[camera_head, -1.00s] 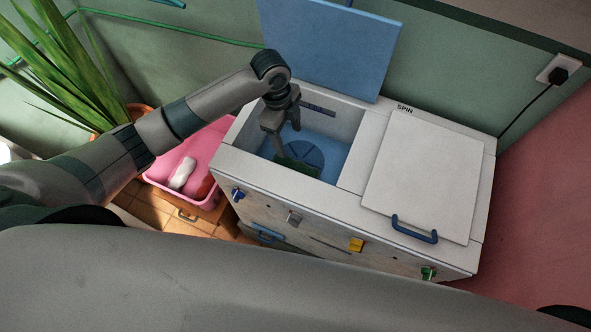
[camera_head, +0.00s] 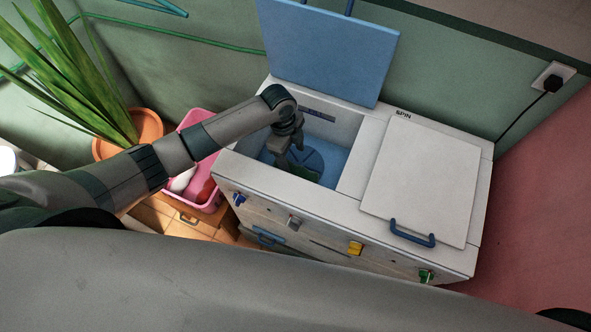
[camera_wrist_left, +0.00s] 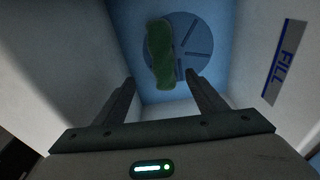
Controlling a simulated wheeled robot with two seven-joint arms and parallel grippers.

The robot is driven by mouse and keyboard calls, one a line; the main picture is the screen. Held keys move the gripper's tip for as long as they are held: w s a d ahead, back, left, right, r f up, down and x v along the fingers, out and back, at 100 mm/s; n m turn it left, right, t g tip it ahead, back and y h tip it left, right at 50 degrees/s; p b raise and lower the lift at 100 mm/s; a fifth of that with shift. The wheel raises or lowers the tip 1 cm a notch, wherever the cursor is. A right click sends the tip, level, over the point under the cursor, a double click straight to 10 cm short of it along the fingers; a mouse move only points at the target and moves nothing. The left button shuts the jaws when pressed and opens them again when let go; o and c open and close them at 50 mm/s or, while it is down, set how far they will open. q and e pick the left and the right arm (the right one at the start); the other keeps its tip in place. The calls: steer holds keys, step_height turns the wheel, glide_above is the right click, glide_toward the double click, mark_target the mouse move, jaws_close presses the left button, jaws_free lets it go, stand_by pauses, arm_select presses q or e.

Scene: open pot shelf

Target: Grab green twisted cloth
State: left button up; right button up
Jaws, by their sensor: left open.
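The green twisted cloth (camera_wrist_left: 160,54) lies on the blue floor of the washer's open tub, partly over the round ribbed disc (camera_wrist_left: 185,48). In the head view only a dark green bit of the cloth (camera_head: 301,177) shows, low in the tub beside my gripper. My left gripper (camera_head: 290,160) reaches down into the tub. In the left wrist view its two fingers (camera_wrist_left: 164,85) are apart with nothing between them, and the cloth lies beyond the fingertips. My right gripper is not in view.
The tub's white walls (camera_head: 345,140) stand close around the gripper. A raised blue lid (camera_head: 330,50) is behind, and a closed white spin lid (camera_head: 420,180) is to the right. A pink basin (camera_head: 208,190) and a potted plant (camera_head: 130,135) are to the left.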

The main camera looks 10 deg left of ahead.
mark_target(295, 169)
arm_select(q)
steer(key=f, duration=0.3)
steer(key=shift+d+f, duration=0.25)
steer(key=shift+f, duration=0.45)
steer(key=shift+f+p, duration=0.1)
steer(key=shift+p, duration=0.2)
steer(key=shift+w+a+f+p, duration=0.15)
steer(key=shift+f+p, duration=0.1)
steer(key=shift+f, duration=0.4)
steer(key=shift+w+d+f+p, duration=0.1)
steer(key=shift+f+p, duration=0.15)
steer(key=shift+f, duration=1.65)
steer(key=shift+c, duration=0.6)
